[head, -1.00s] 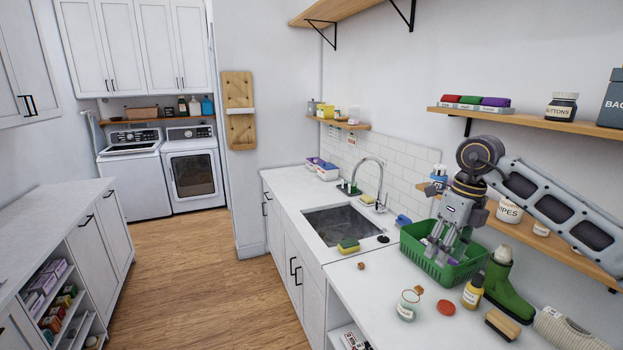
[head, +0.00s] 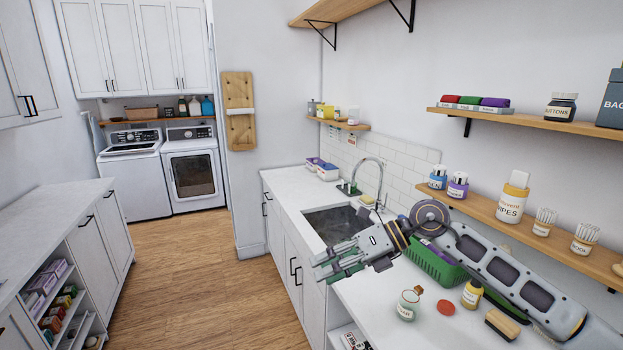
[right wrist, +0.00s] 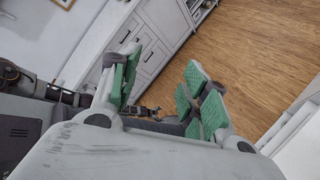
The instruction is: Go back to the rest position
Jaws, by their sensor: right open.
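My right gripper (head: 325,268) is open, its fingers pointing left past the front edge of the counter (head: 385,317), in front of the sink. In the right wrist view its green-padded fingers (right wrist: 163,66) are spread apart with nothing between them. My right arm reaches across the counter from the right, in front of the green basket (head: 437,268), and hides part of it. My left gripper cannot be made out in the head view.
The sink (head: 335,222) with its tap is behind my right gripper. A jar (head: 408,304), a red lid (head: 446,306), a yellow bottle (head: 472,293) and a brush (head: 502,324) stand or lie near my arm. The wooden floor (head: 200,270) on the left is clear.

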